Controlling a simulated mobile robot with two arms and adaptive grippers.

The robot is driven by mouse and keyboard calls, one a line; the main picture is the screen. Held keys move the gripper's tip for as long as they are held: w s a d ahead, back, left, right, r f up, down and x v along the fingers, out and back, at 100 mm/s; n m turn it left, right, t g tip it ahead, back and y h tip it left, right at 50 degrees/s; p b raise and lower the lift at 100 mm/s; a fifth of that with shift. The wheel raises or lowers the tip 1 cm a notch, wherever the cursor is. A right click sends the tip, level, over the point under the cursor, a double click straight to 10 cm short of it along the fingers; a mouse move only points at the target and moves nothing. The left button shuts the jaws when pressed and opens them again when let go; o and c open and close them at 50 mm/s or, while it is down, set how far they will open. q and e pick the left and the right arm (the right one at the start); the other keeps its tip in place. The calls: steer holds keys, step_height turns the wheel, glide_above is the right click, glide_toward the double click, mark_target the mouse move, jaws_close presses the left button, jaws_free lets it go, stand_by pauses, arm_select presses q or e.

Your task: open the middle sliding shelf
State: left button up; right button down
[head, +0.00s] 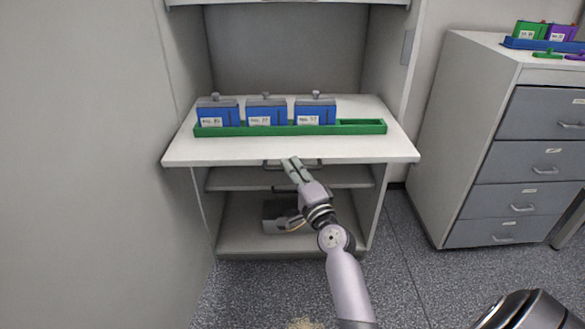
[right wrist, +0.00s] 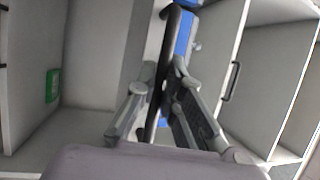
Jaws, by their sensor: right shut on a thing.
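The middle sliding shelf (head: 290,150) is a white board that juts out of the front of the cabinet. Its front handle (head: 312,162) is a thin bar just under the front edge. My right gripper (head: 291,164) reaches up from below right, with its fingers at this handle. In the right wrist view, the fingers of my right gripper (right wrist: 160,88) are closed around the dark handle bar (right wrist: 153,112). The fingers hide part of the handle in the head view. My left gripper is not in view.
A green tray (head: 360,127) with blue battery boxes (head: 266,112) stands on the shelf. A lower shelf (head: 340,176) and a grey device (head: 277,222) are below. A drawer cabinet (head: 440,140) stands at right.

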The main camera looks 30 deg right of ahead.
steer(key=c, duration=1.7)
jaws_free()
steer(key=v, duration=1.2)
steer(key=shift+f, duration=0.1)
